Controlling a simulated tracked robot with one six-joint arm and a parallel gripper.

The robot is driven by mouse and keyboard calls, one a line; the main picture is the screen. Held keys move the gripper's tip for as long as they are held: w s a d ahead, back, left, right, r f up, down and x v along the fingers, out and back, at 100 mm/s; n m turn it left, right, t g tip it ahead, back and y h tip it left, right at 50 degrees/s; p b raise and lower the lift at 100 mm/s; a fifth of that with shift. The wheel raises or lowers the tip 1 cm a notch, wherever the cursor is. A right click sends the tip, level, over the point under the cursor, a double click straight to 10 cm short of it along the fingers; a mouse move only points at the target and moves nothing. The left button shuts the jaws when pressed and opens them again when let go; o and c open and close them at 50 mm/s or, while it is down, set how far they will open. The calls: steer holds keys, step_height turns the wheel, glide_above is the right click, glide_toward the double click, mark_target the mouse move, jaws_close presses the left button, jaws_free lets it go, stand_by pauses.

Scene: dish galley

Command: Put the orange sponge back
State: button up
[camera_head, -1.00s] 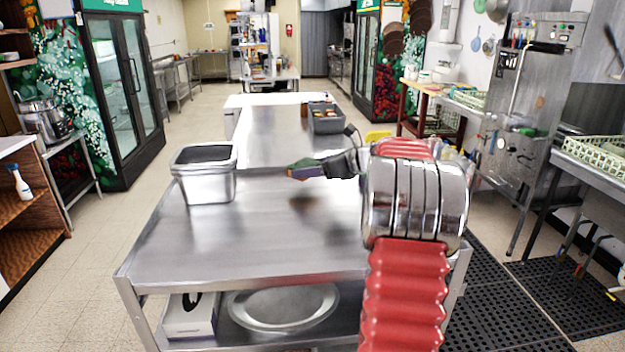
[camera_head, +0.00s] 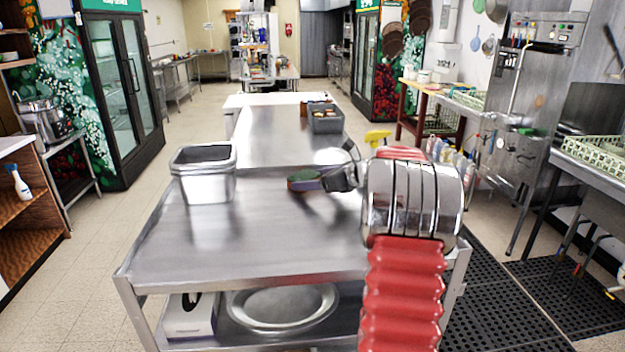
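The gripper's dark fingers appear closed on the sponge's right end. The sponge is low over the table; I cannot tell whether it touches. My red and chrome arm hides part of the table's right side.
A deep steel pan (camera_head: 204,188) stands on the table to the left of the sponge. A grey bin (camera_head: 326,124) with small items stands farther back. A yellow object (camera_head: 377,138) and several bottles are behind my arm. The table's front middle is clear.

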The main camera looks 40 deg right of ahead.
steer(key=o, duration=0.4)
steer(key=shift+r, duration=0.1)
steer(key=v, duration=1.2)
stand_by(0.6)
